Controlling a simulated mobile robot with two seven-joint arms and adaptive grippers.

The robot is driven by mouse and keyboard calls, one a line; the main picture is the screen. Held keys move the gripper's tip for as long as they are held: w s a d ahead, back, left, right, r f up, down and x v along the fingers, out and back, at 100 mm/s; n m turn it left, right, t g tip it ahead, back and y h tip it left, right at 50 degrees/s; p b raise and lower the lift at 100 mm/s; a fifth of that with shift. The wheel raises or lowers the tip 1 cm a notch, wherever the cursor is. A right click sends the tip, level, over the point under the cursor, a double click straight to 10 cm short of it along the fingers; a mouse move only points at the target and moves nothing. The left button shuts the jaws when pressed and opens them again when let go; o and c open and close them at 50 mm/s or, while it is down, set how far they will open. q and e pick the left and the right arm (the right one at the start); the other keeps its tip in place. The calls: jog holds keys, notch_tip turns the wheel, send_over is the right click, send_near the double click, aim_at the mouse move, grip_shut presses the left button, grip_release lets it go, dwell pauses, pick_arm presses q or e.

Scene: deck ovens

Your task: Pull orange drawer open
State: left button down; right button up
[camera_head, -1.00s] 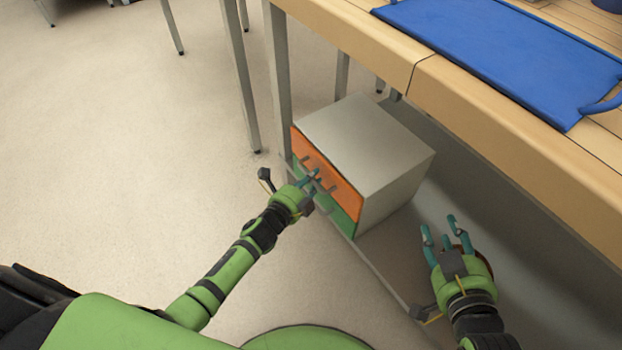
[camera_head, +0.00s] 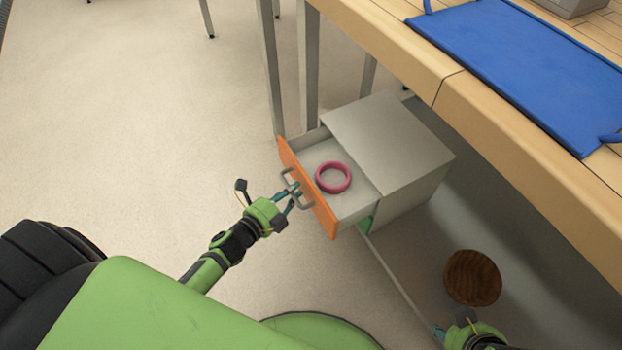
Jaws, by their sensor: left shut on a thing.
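The orange drawer (camera_head: 322,212) is the upper drawer of a grey cabinet (camera_head: 385,140) under the wooden table. It stands partly open, with its grey inside in view. A pink ring (camera_head: 333,177) lies inside it. My left gripper (camera_head: 291,193) is shut on the drawer's grey handle (camera_head: 300,202) at the orange front. The green drawer (camera_head: 365,224) below is mostly hidden under the open one.
A wooden table (camera_head: 440,66) with a blue tray (camera_head: 515,75) overhangs the cabinet at the right. A round brown wooden thing (camera_head: 472,277) lies low at the right, near my right gripper. The floor (camera_head: 130,140) left of the drawer is clear.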

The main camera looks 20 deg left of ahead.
pick_arm(q)
jog(key=shift+s+a, duration=0.75)
jog(key=shift+s, duration=0.3)
jog(key=shift+s+a, duration=0.75)
jog(key=shift+s, duration=0.25)
pick_arm(e)
jog(key=shift+s+d+f+g, duration=0.1)
jog(key=shift+s+f+g, duration=0.1)
jog(key=shift+f, duration=0.25)
jog(key=shift+s+f+g, duration=0.15)
jog(key=shift+f+g, duration=0.05)
jog(key=shift+f, duration=0.25)
pick_arm(q)
jog(key=c, duration=1.1)
grip_release()
jog(key=shift+c, duration=0.2)
jog(key=v, duration=1.2)
jog(key=shift+w, duration=0.1)
